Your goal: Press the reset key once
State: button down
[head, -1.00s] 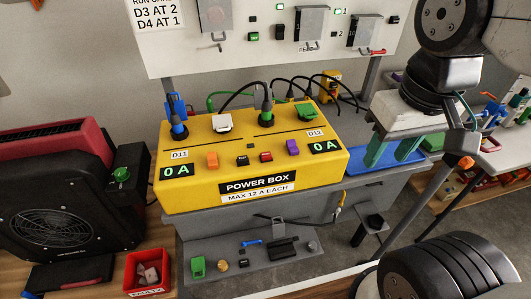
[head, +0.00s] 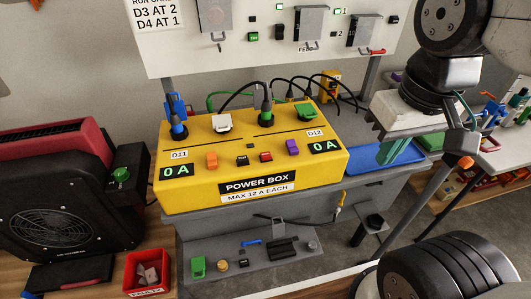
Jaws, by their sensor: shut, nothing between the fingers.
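The yellow power box (head: 200,195) stands in the middle of the head view. Between its two "0 A" displays are an orange rocker (head: 212,160), a small black key (head: 242,160), a red key (head: 266,157) and a purple rocker (head: 292,147). The lettering on the small keys is too small to read, so I cannot tell for certain which one is reset. My gripper (head: 387,156) is right of the box, with its green fingers together, pointing down above a blue tray. It is apart from the box and holds nothing.
Plugs and dark cables rise from the back of the box, including a blue plug (head: 177,115). A black and red blower (head: 60,200) stands at left, beside a red bin (head: 147,272). The blue tray (head: 362,160) lies right of the box. A grey shelf with small parts is below.

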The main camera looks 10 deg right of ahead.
aim_at(266, 157)
jog(key=z, duration=1.15)
jog(key=k, duration=0.7)
jog(key=u, duration=0.85)
